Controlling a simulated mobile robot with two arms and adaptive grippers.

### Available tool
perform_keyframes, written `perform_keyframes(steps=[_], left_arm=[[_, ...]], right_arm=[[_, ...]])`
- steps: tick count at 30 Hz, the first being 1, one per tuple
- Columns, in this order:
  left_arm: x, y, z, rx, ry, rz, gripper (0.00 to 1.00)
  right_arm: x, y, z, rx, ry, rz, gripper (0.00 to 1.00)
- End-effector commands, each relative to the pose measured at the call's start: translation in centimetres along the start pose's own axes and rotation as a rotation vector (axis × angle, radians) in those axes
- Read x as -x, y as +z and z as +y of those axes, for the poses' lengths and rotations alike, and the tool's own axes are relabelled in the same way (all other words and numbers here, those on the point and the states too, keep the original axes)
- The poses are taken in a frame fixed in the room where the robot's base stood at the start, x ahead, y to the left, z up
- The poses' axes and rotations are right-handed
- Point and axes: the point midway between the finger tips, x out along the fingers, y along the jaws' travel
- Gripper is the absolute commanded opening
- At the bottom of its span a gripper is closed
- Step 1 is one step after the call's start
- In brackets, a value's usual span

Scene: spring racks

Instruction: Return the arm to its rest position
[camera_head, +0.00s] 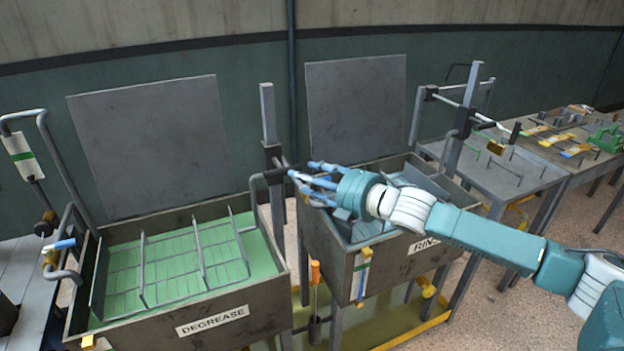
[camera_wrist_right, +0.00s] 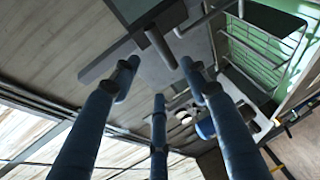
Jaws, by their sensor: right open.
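My right arm (camera_head: 490,240) reaches in from the right side of the head view. Its right gripper (camera_head: 305,184) is over the left part of the rinse tank (camera_head: 325,255), with its blue fingers pointing left. The fingers are spread open, and I see nothing held between them. In the right wrist view the blue fingers (camera_wrist_right: 155,100) stand apart. A dark handle bar (camera_head: 272,175) on a grey post is close to the fingertips in the head view; I cannot tell whether they touch. My left gripper is not in view.
The degrease tank (camera_head: 215,312), with green liquid and wire racks, stands at the left. A grey table (camera_head: 510,172) with a rail fixture is at the right, and a table with several parts (camera_head: 565,140) lies beyond. An orange-handled tool (camera_head: 315,275) hangs between the tanks.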

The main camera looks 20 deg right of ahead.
Motion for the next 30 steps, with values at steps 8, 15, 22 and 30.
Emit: perform_keyframes(steps=[8, 15, 22, 30], left_arm=[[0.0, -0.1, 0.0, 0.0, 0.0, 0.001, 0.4], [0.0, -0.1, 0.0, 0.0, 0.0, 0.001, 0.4], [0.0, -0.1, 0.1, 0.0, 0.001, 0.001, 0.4], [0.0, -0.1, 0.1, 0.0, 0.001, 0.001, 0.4]], right_arm=[[1.3, -0.1, 0.1, 0.001, 0.001, 0.002, 0.45], [1.2, -0.1, 0.1, 0.001, 0.001, 0.002, 0.45], [0.8, -1.7, -1.7, -0.038, -0.026, 0.01, 0.45], [2.0, -12.8, -14.7, -0.45, -0.248, -0.046, 0.45]])
